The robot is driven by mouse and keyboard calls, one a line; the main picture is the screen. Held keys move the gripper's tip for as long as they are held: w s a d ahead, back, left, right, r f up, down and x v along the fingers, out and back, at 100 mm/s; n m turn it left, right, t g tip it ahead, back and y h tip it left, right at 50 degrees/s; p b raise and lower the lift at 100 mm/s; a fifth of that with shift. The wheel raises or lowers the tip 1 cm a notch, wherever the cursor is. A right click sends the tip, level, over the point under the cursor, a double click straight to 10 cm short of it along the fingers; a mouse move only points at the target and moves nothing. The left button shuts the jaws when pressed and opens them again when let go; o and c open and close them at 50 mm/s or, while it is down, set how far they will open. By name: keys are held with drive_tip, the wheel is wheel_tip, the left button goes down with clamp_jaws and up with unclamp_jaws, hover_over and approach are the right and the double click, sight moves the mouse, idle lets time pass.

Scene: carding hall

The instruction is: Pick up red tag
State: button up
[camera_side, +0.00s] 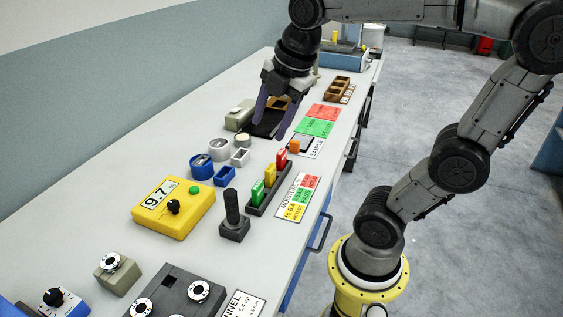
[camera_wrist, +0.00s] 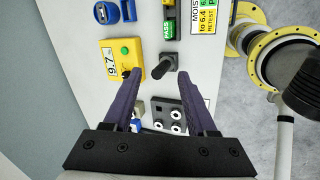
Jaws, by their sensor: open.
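The red tag (camera_side: 282,158) stands upright at the far end of a dark rack (camera_side: 254,209). A yellow tag (camera_side: 270,174) and a green tag (camera_side: 257,192) stand in the same rack. My gripper (camera_side: 269,131) is open and empty, pointing down over the table; in the side view its purple fingertips appear just beyond the red tag. In the wrist view my gripper (camera_wrist: 157,73) shows its fingers spread apart with nothing held. The green tag (camera_wrist: 168,29) is near the top edge there, and the red tag is not visible in that view.
A black knobbed post (camera_side: 233,222) stands near the rack's close end. A yellow meter (camera_side: 173,208) and blue and grey holders (camera_side: 202,166) are left of it. An orange block (camera_side: 294,147) lies close to the red tag. A moisture card (camera_side: 298,197) lies right of the rack.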

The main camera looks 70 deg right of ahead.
drive_tip(key=w+d+f+n+g, duration=0.2)
drive_tip(key=w+d+n, duration=0.3)
drive_tip(key=d, duration=0.4)
drive_tip(key=m+g, duration=0.2)
drive_tip(key=m, duration=0.1)
hover_over(282, 151)
wheel_tip(282, 151, down, 7)
drive_tip(key=shift+y, duration=0.3)
drive_tip(key=f, duration=0.7)
drive_tip(key=shift+a+f, duration=0.2)
drive_tip(key=shift+f, duration=0.2)
drive_tip(key=shift+w+d+f, duration=0.1)
drive_tip(key=shift+f, duration=1.3)
drive_tip(key=shift+d+f, duration=0.1)
drive_tip(key=shift+f, duration=1.25)
clamp_jaws()
